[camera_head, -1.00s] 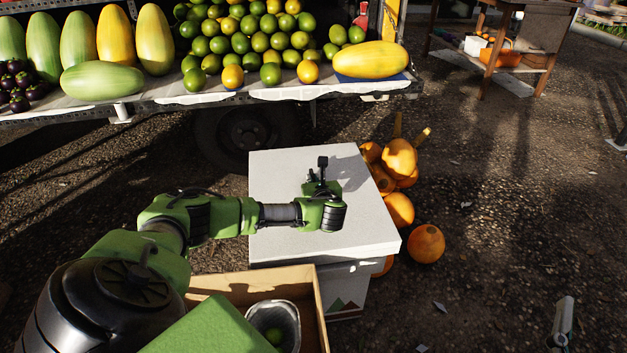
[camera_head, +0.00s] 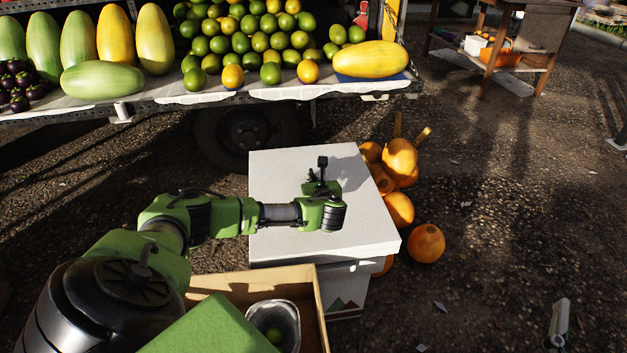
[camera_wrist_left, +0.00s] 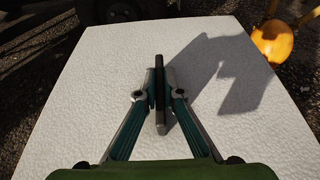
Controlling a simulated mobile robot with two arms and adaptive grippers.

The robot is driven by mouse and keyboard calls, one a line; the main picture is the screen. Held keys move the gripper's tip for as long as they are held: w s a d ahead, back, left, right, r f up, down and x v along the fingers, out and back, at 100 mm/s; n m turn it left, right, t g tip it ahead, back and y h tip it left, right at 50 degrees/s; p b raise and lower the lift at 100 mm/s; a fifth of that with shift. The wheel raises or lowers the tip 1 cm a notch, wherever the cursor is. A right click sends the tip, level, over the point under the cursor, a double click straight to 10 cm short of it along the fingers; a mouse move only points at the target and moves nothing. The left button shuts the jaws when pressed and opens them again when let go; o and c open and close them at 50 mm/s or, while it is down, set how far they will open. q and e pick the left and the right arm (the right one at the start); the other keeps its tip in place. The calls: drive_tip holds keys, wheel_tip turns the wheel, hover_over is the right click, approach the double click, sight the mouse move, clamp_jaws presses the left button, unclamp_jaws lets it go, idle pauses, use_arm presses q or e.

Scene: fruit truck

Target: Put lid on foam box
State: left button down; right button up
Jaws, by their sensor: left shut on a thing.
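The white lid (camera_head: 285,180) is a wide flat slab over the white foam box (camera_head: 350,290), hiding most of it. Only the box's front right corner shows below the lid. I cannot tell whether the lid rests fully on the box or hangs just above it. In the left wrist view, the lid's white top (camera_wrist_left: 90,120) fills most of the picture. My left gripper (camera_wrist_left: 160,97) is shut on the dark upright handle (camera_wrist_left: 159,70) of the lid. My right gripper is not in view.
Orange pumpkins (camera_head: 400,157) lie on the ground against the box's right side. A cardboard box (camera_head: 318,310) with a grey tray (camera_head: 290,318) stands in front. The fruit truck's shelf (camera_head: 290,92) is behind. The ground at right is mostly clear.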

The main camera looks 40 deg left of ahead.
use_arm(q)
drive_tip(key=c, duration=2.1)
unclamp_jaws()
drive_tip(key=v, duration=1.2)
drive_tip(key=shift+r, duration=0.1)
